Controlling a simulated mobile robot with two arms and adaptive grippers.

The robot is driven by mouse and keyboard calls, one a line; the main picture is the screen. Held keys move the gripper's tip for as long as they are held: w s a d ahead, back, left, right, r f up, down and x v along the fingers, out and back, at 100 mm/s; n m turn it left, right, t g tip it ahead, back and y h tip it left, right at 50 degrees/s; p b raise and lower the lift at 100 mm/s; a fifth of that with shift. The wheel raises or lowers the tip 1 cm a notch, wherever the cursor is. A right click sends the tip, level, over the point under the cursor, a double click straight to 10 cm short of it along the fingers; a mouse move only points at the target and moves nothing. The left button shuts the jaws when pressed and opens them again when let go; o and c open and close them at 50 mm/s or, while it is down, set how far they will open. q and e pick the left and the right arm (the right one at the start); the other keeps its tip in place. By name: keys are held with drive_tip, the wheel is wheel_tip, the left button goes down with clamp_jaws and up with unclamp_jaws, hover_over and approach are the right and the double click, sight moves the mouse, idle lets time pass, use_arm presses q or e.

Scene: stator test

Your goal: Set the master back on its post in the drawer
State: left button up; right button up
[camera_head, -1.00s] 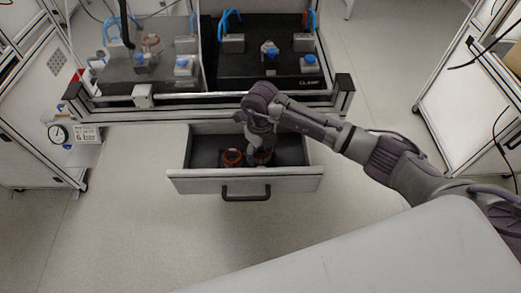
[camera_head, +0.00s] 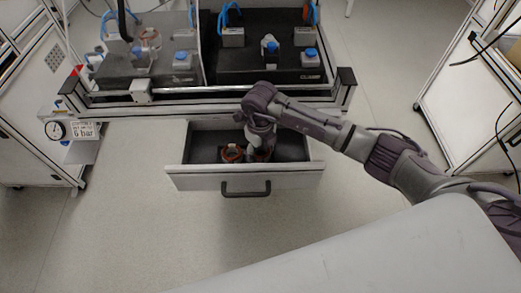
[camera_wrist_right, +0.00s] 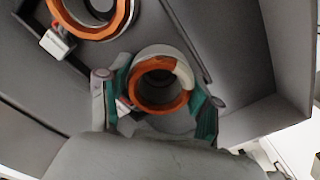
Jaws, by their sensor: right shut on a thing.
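In the head view the right gripper (camera_head: 262,152) reaches down into the open drawer (camera_head: 200,181), and the held ring is mostly hidden. A second orange-wound ring (camera_wrist_right: 68,20) with a white and red tag stands to its left; it also shows in the head view (camera_head: 232,154). The post under the held ring is hidden. My left gripper is out of view.
The floor in front is clear.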

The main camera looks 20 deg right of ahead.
drive_tip(key=shift+f, duration=0.25)
idle(0.4)
drive_tip(key=o, duration=1.3)
drive_tip(key=shift+r+p, duration=1.65)
drive_tip(key=shift+r, duration=0.9)
drive_tip(key=o, duration=0.4)
